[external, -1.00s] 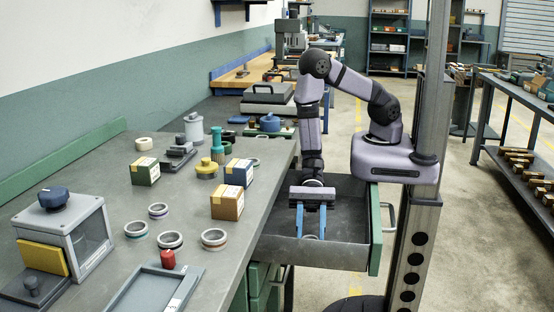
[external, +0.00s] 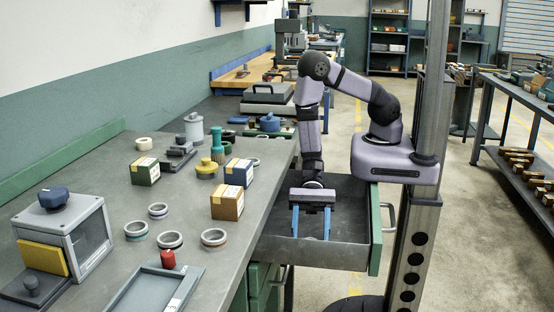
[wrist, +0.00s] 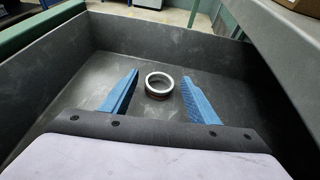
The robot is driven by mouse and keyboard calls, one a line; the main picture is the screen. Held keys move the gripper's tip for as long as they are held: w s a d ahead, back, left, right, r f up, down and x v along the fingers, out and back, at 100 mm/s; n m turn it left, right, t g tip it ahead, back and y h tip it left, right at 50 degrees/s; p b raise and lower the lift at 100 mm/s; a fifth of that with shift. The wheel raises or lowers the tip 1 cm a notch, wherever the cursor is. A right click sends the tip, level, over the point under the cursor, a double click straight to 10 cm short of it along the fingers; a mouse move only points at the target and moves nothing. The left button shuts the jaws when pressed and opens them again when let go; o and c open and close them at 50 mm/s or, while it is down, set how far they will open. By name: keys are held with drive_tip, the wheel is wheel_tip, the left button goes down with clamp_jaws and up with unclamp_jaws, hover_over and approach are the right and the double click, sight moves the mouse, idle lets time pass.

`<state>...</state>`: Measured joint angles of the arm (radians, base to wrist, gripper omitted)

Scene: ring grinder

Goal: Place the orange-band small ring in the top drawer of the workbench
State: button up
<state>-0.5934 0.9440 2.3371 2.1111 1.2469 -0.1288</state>
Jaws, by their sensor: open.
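The top drawer (external: 375,230) of the workbench is pulled open on its right side; its dark interior also fills the wrist view (wrist: 60,85). A small metal ring (wrist: 159,85) with a brownish-orange band low on its side lies on the drawer floor. My gripper (wrist: 160,98) is open inside the drawer, pointing down. Its two blue fingers stand on either side of the ring with a gap to each. In the external view my gripper (external: 311,225) is over the middle of the drawer; the ring is hard to make out there.
Several other rings (external: 214,238) stand on the workbench top (external: 120,190), near a red-topped peg (external: 168,259) and a grey tray (external: 150,290). Small boxes (external: 227,202) stand near the bench edge beside the drawer.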

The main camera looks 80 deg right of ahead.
drive_tip(key=p+v, duration=0.3)
drive_tip(key=v, duration=0.7)
drive_tip(key=shift+d+r, duration=0.15)
drive_tip(key=shift+r, duration=0.1)
drive_tip(key=shift+p+v, duration=0.45)
drive_tip(key=shift+v, duration=0.35)
drive_tip(key=s+d+r+n+g+h, duration=0.4)
drive_tip(key=s+d+r+n+h, duration=0.15)
drive_tip(key=d+n, duration=0.4)
drive_tip(key=w+d+r+n+t+h, duration=0.1)
drive_tip(key=w+d+n+t+h, duration=0.1)
drive_tip(key=d, duration=0.6)
drive_tip(key=w+d+r+n+t+h, duration=0.2)
drive_tip(key=w+d+n+h, duration=0.3)
drive_tip(key=d, duration=0.4)
drive_tip(key=shift+w+r+t+h, duration=0.35)
drive_tip(key=shift+t+h, duration=0.2)
drive_tip(key=shift+t, duration=0.15)
